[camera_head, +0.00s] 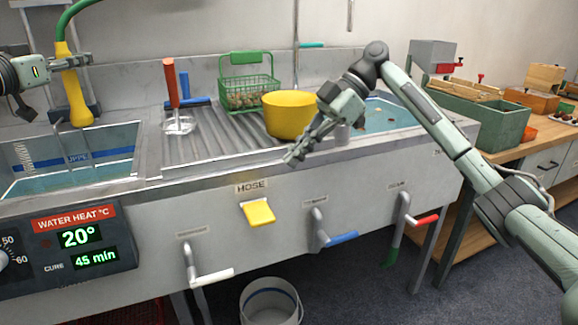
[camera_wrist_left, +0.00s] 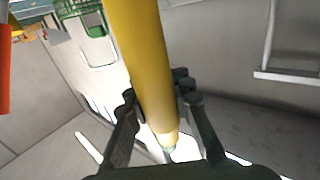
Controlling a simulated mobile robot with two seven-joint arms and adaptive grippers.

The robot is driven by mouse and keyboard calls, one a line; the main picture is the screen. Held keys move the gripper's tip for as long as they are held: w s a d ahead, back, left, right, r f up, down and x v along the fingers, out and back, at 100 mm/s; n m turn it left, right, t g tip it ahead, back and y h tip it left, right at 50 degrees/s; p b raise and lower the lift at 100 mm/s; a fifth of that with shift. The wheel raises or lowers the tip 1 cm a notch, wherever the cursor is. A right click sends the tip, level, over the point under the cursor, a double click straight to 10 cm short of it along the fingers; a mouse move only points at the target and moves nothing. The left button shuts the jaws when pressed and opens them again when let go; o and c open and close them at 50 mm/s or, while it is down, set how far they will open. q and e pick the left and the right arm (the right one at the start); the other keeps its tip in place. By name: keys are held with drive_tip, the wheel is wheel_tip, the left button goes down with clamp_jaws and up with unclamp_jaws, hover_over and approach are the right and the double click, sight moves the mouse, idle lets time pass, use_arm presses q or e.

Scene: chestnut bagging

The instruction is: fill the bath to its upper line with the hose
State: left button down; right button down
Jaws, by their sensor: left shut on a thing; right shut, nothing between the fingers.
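The bath (camera_head: 125,128) is the left basin, with a blue line marked UPPER (camera_head: 78,158) on its inner wall. Bluish water (camera_head: 85,181) shows low in it, below that line. My left gripper (camera_head: 74,62) is shut on the yellow hose nozzle (camera_head: 76,98), which hangs upright at the bath's back edge, tip down; the nozzle also fills the middle of the left wrist view (camera_wrist_left: 145,60). The green hose (camera_head: 62,24) rises from it. No stream shows. My right gripper (camera_head: 296,153) is shut and empty above the counter's front edge. The yellow HOSE lever (camera_head: 258,213) is below it, apart.
A yellow bowl (camera_head: 290,115), a green basket (camera_head: 250,82) and red- and blue-handled tools (camera_head: 171,85) stand on the ribbed drainboard. White (camera_head: 212,277), blue (camera_head: 342,238) and red (camera_head: 425,219) levers line the front. A bucket (camera_head: 270,302) stands below.

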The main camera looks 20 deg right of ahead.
hover_over(274, 217)
drive_tip(key=w, duration=0.1)
wheel_tip(274, 217, down, 5)
drive_tip(key=shift+f, duration=0.2)
drive_tip(key=f, duration=0.3)
drive_tip(key=shift+a+f, duration=0.2)
drive_tip(key=shift+f, duration=0.05)
drive_tip(key=shift+w+f, duration=0.1)
drive_tip(key=shift+f, duration=0.4)
drive_tip(key=shift+f, duration=0.15)
drive_tip(key=s+f+n+t, duration=0.1)
drive_tip(key=f+t, duration=0.1)
drive_tip(key=shift+s+t, duration=0.1)
drive_tip(key=shift+t, duration=0.3)
drive_tip(key=shift+f+n, duration=0.3)
drive_tip(key=shift+f, duration=0.15)
idle(4.9)
